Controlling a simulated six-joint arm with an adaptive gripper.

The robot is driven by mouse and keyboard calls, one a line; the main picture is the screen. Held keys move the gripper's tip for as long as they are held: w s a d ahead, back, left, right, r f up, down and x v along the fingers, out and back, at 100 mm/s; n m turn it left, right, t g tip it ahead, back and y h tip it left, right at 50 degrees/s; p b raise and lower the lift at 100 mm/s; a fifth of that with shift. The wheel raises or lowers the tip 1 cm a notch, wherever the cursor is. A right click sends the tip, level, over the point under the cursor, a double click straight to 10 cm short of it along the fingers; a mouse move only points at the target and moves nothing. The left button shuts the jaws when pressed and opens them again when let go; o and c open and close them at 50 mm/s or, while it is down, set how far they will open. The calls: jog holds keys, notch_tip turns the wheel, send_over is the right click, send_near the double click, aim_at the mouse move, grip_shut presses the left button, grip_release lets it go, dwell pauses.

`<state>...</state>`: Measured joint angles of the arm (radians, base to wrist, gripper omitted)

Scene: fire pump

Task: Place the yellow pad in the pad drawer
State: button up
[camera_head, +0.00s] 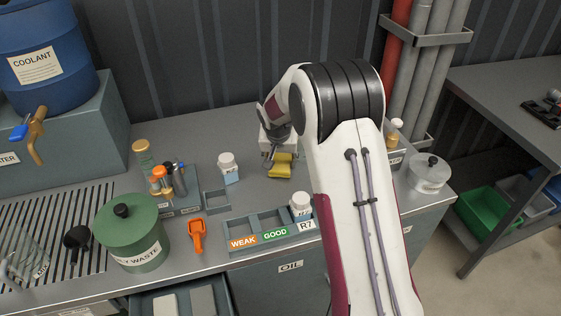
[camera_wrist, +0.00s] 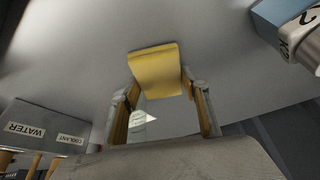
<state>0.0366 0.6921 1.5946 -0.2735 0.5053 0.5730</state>
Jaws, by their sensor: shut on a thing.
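The yellow pad (camera_head: 281,165) is at the back middle of the grey bench, just left of my arm. My gripper (camera_head: 272,157) is shut on it. In the wrist view the yellow pad (camera_wrist: 155,70) shows between and beyond the two fingers. Whether it touches the bench top I cannot tell. An open drawer (camera_head: 228,297) under the front edge of the bench holds a pale pad and a darker grey pad. The bottom of the picture cuts it off. Its label is not readable, so I cannot confirm that it is the pad drawer.
A tray labelled WEAK and GOOD (camera_head: 228,228) holds a white-capped bottle (camera_head: 300,206) at its right end. An orange scoop (camera_head: 197,238), a green lidded waste pot (camera_head: 130,240) and another bottle (camera_head: 229,168) stand on the bench. A drawer labelled OIL (camera_head: 270,285) appears shut.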

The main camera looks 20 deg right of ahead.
aim_at(280, 161)
notch_tip(280, 161, up, 18)
dwell(0.6)
jog(key=shift+w, duration=0.1)
dwell(0.5)
jog(key=s+a+f, duration=0.2)
jog(key=s+a, duration=0.1)
jog(key=s, duration=0.5)
jog(key=s+a+f+n, duration=0.1)
jog(key=s+a+f, duration=0.1)
jog(key=s, duration=0.6)
jog(key=shift+a, duration=0.45)
jog(key=shift+s+f, duration=0.1)
jog(key=shift+s, duration=0.05)
dwell(0.3)
